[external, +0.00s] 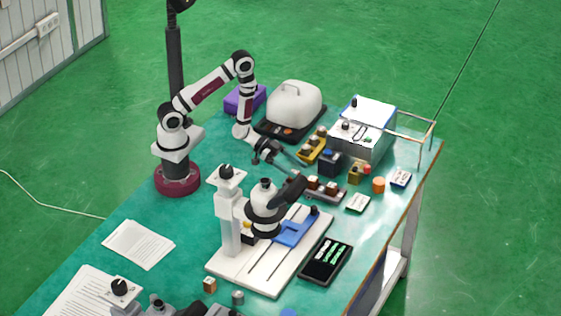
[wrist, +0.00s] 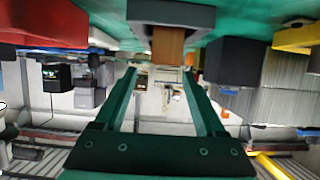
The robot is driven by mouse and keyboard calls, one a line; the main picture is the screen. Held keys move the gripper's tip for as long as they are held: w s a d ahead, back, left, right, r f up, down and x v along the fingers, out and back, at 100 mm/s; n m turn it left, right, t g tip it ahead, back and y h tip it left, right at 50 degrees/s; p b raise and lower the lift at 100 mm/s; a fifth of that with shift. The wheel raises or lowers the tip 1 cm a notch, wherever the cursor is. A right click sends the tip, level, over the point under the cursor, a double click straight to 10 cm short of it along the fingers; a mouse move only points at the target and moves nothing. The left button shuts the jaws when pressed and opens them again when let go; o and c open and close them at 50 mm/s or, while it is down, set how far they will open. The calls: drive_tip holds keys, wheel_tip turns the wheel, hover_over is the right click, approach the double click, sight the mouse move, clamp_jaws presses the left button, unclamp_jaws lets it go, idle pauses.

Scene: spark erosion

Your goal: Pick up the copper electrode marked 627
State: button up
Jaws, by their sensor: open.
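A copper-coloured block (wrist: 168,45), which looks like an electrode, sits in a grey holder (wrist: 170,12) at the top of the wrist view. No number can be read on it. In the external view, dark-topped copper electrodes (external: 313,183) stand in a grey rack (external: 337,197), and others (external: 318,136) stand in a yellow rack (external: 304,156). I cannot tell which is marked 627. My gripper (external: 296,164) is open and empty, reaching right, between the two racks in the picture. In the wrist view its green fingers (wrist: 159,74) lie apart, with the copper block just above their tips.
A dark blue block (external: 330,163) and a grey machine box (external: 362,128) stand behind and to the right. A microscope (external: 264,205) stands close in front. A white-covered device (external: 294,104) is at the back. An orange cylinder (external: 378,185) stands near the table's right edge.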

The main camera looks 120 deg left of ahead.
sight(312, 178)
drive_tip(key=x, duration=0.7)
drive_tip(key=shift+a+f, duration=0.15)
clamp_jaws()
